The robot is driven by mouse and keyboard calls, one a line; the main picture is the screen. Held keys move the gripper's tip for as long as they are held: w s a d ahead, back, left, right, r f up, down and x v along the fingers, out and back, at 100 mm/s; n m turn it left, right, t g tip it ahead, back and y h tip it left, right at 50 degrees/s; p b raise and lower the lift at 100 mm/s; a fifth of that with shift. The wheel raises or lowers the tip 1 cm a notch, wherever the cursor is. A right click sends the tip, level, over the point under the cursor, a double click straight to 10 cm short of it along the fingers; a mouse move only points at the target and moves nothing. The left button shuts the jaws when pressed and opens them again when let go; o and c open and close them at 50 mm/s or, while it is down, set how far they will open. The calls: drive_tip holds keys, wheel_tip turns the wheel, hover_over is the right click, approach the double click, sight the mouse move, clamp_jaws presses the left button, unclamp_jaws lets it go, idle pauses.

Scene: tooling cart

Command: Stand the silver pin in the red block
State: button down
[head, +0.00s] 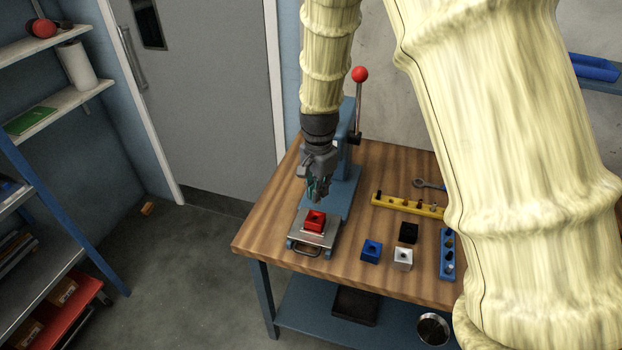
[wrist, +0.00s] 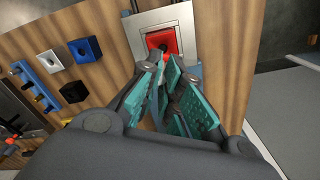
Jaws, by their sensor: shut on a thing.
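The red block (head: 315,221) sits on a metal plate (head: 325,237) at the front of the blue press on the bench. It also shows in the wrist view (wrist: 154,37), near the top, with a dark spot on its upper face beyond my fingertips. My gripper (head: 318,196) points down just above the red block. Its teal pads (wrist: 174,92) are close together and shut on a slim thing, taken to be the silver pin. The pin is mostly hidden by the fingers, and I cannot tell whether its lower end touches the block.
A blue block (head: 371,251), a white block (head: 403,259) and a black block (head: 408,233) stand to the right. A yellow rack (head: 408,206) and a blue rack (head: 447,255) hold small parts. The press lever with its red knob (head: 360,74) rises behind my gripper.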

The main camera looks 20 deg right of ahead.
drive_tip(key=shift+a+f+b, duration=0.15)
drive_tip(key=shift+f+b, duration=0.85)
drive_tip(key=shift+f, duration=0.15)
drive_tip(key=shift+a+f+b, duration=0.15)
drive_tip(key=shift+f+b, duration=0.8)
drive_tip(key=shift+f, duration=0.2)
drive_tip(key=shift+p, duration=0.55)
drive_tip(key=shift+f, duration=1)
idle(2.2)
drive_tip(key=c, duration=1.5)
unclamp_jaws()
